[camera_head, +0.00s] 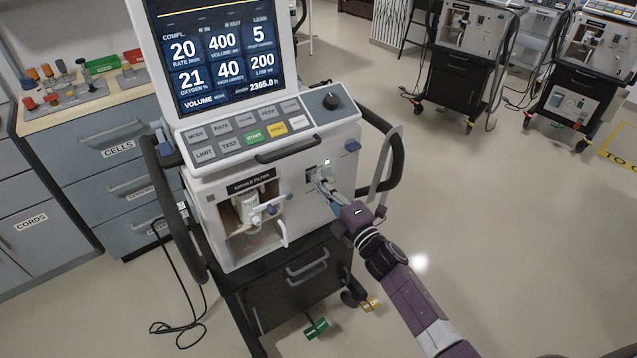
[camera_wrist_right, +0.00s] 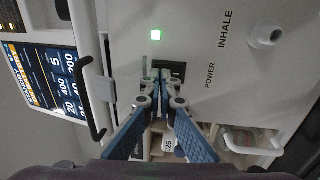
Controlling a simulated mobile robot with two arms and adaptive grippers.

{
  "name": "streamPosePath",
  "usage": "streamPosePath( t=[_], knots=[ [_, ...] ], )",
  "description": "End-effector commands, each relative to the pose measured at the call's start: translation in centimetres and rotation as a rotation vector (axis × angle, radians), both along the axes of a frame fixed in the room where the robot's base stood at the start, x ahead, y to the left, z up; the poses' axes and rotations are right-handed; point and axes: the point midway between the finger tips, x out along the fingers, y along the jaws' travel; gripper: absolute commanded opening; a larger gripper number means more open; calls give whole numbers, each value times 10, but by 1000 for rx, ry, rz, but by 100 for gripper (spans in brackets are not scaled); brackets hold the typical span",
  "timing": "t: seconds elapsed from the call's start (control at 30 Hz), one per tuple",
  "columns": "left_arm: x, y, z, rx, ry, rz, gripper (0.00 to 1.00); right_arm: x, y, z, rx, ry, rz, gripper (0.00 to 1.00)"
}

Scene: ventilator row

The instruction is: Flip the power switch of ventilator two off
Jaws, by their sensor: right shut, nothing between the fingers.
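A ventilator (camera_head: 213,213) with a lit screen (camera_head: 223,50) stands in front of me; no number two is readable on it. Its power switch (camera_wrist_right: 176,70) is a dark rocker beside the word POWER in the right wrist view, partly hidden by my fingertips. My left gripper is not in view.
A drawer cabinet (camera_head: 100,150) with a tool-covered top stands at the left. A black cable (camera_head: 185,290) lies on the floor. Other ventilators (camera_head: 455,75) stand at the back right. The floor (camera_head: 480,220) on the right is clear.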

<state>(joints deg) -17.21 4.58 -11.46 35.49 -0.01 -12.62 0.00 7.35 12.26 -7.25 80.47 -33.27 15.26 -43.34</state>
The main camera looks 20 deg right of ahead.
Motion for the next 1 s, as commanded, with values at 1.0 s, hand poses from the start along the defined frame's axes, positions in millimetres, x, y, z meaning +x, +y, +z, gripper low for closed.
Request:
streamPosePath(
  t=[1.0],
  knots=[
    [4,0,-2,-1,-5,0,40,14,-1,5,-2,0,1,0]
  ],
)
